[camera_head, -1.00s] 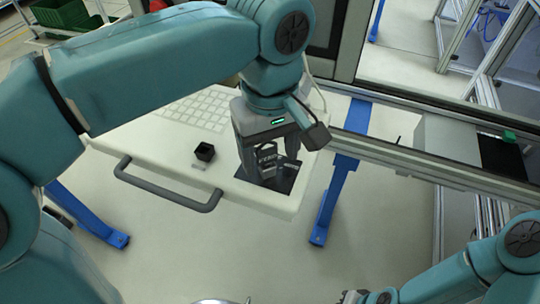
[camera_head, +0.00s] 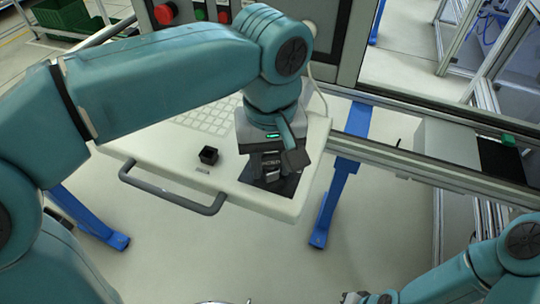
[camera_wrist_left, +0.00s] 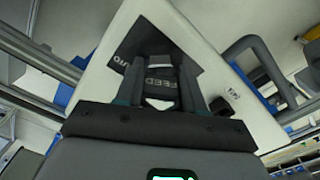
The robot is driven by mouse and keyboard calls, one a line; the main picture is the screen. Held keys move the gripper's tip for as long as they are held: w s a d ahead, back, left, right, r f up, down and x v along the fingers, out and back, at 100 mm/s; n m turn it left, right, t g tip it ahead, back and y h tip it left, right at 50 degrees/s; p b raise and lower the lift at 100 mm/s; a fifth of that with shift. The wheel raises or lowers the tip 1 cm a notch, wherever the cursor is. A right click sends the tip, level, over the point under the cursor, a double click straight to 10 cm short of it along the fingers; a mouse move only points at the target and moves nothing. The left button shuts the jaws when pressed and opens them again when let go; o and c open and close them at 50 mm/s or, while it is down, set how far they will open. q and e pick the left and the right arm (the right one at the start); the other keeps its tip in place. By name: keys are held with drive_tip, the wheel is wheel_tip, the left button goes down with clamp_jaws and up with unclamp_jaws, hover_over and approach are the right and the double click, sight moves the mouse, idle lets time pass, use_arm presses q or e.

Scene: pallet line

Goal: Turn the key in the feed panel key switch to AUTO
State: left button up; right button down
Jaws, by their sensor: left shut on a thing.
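The feed panel (camera_head: 290,187) is a dark plate set in the right end of a white console. In the left wrist view the dark plate (camera_wrist_left: 137,38) shows the word FEED between my fingers and part of the word AUTO to the left. My left gripper (camera_head: 268,178) points down over the plate, and in the wrist view its fingers (camera_wrist_left: 160,92) are shut at the key switch. The key itself is hidden between the fingers, so its angle cannot be read. My right gripper (camera_head: 365,298) is only partly in view at the bottom edge.
The white console (camera_head: 240,197) carries a keyboard (camera_head: 210,112), a small black block (camera_head: 208,155) and a grey handle (camera_head: 170,195) along its front. A cabinet with a red button (camera_head: 165,13) stands behind. Metal rails (camera_head: 440,172) run to the right.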

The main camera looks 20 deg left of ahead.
use_arm(q)
drive_tip(key=m+p, duration=0.1)
drive_tip(key=m, duration=0.4)
drive_tip(key=shift+r, duration=0.15)
drive_tip(key=shift+m, duration=1)
drive_tip(key=m+p, duration=0.1)
drive_tip(key=m, duration=0.2)
drive_tip(key=shift+m+p, duration=0.3)
drive_tip(key=shift+m, duration=0.8)
drive_tip(key=m, duration=0.3)
drive_tip(key=shift+d, duration=0.1)
drive_tip(key=o, duration=1.6)
